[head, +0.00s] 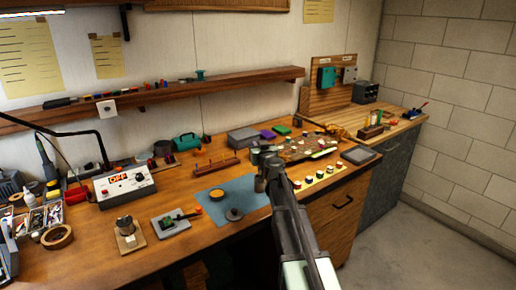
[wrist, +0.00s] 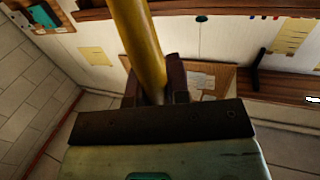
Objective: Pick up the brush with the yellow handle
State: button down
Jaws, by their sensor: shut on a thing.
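The brush's yellow handle (wrist: 140,40) shows large in the wrist view, running from the top edge down between my two fingers. My gripper (wrist: 155,85) is shut on this handle. The brush's bristles are not visible in the wrist view. In the head view my gripper (head: 266,163) is over the bench near its middle, and I cannot make out the brush there.
The wooden bench (head: 100,265) carries a blue mat (head: 240,195), a digital station (head: 124,184), a grey box (head: 243,138) and a cluttered board (head: 300,150). A wall shelf (head: 200,85) runs above. Open floor (head: 420,250) lies at the right.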

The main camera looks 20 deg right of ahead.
notch_tip(320, 180, up, 13)
jog(key=p, duration=1)
jog(key=shift+f, duration=0.1)
dwell(0.6)
